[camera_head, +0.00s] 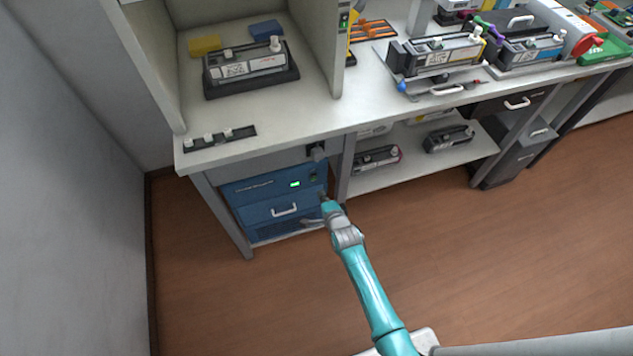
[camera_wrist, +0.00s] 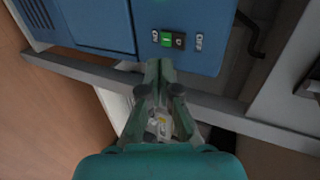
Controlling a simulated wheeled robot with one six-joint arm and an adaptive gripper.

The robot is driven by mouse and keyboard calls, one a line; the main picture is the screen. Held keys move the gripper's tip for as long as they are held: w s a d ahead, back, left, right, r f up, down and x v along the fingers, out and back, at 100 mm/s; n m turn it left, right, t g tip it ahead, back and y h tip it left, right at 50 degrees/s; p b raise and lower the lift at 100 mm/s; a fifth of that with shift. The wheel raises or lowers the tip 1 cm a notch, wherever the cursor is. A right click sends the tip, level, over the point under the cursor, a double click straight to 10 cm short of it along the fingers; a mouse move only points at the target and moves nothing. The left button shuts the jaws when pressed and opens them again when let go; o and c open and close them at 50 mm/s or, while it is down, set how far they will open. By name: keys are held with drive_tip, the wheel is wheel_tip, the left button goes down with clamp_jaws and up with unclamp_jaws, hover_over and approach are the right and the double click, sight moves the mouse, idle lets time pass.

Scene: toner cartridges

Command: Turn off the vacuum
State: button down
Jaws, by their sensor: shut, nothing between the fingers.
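The vacuum is a blue box (camera_head: 258,192) on the low shelf under the left end of the bench, with a handle and a small lit green display. In the wrist view its blue front (camera_wrist: 100,22) fills the top. A rocker switch (camera_wrist: 172,40) sits there between two small labels, with one half lit green and the other half dark. My gripper (camera_wrist: 160,66) is shut and empty, its fingertips just below the switch in that view. I cannot tell whether they touch the panel.
The grey bench frame (camera_wrist: 230,112) runs close beneath the vacuum panel. Toner cartridges stand on the bench (camera_head: 300,120) and on the lower shelf (camera_head: 420,165) to the right. A grey wall (camera_head: 70,180) stands at the left. The brown floor (camera_head: 480,260) in front is clear.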

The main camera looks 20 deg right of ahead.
sight(314, 176)
drive_tip(key=w, duration=0.5)
drive_tip(key=shift+f, duration=0.4)
drive_tip(key=shift+w+r, duration=0.1)
drive_tip(key=shift+w, duration=0.55)
drive_tip(key=shift+w+r, duration=0.15)
drive_tip(key=shift+w, duration=0.25)
drive_tip(key=shift+r, duration=0.1)
drive_tip(key=shift+r, duration=0.7)
drive_tip(key=shift+s, duration=0.1)
